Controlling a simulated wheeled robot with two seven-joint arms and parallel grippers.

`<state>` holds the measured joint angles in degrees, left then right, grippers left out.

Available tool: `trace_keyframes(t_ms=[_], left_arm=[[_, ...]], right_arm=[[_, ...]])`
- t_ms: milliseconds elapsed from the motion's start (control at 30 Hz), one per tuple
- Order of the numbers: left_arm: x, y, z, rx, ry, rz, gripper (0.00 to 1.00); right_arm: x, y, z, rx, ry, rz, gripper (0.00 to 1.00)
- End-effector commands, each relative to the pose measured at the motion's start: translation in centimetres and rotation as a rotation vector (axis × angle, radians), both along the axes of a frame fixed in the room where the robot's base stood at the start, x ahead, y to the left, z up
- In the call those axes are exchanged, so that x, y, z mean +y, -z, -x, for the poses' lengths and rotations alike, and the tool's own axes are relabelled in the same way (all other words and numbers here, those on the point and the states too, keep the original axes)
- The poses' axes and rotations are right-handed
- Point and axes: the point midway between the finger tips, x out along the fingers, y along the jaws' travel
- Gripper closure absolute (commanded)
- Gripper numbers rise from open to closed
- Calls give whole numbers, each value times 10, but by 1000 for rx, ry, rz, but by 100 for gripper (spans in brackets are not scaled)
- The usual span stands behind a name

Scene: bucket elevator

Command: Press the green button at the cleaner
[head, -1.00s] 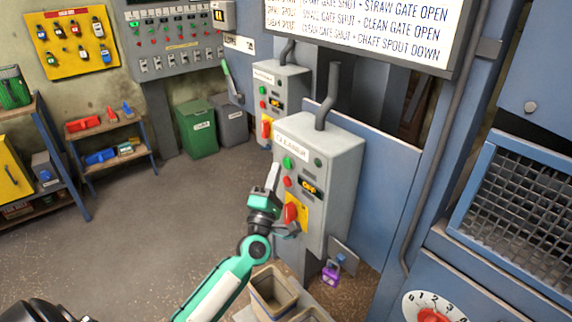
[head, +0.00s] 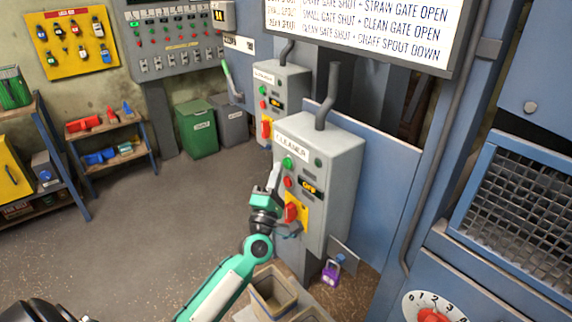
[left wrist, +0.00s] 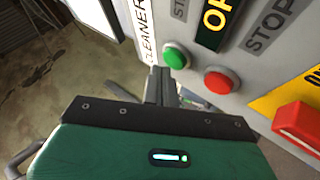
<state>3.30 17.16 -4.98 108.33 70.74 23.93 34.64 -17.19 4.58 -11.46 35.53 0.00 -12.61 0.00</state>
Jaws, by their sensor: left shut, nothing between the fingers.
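The cleaner control box (head: 318,160) is grey and carries the label "CLEANER". Its green button (head: 288,163) is at the upper left of the front face, above a red button (head: 288,182). In the left wrist view the green button (left wrist: 176,57) is left of the red one (left wrist: 220,80). My left gripper (head: 275,170) is shut and empty, its fingertips just left of and slightly below the green button in the head view. In the left wrist view the fingers (left wrist: 160,86) point toward the green button; contact cannot be told. My right gripper is not in view.
A red rotary switch (head: 292,212) on a yellow plate is on the box beside my left wrist. A lit "OFF" display (head: 309,187) is right of the red button. A bin (head: 272,290) and a purple padlock (head: 331,272) are below. A similar box (head: 281,90) stands behind.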

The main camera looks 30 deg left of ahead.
Motion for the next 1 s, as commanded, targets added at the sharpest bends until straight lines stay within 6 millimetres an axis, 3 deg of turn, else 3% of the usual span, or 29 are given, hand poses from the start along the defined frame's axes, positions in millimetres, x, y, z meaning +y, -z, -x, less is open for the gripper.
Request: trace_keyframes(t_ms=[1000], left_arm=[[-4,0,-9,0,0,0,100]], right_arm=[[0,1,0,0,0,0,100]])
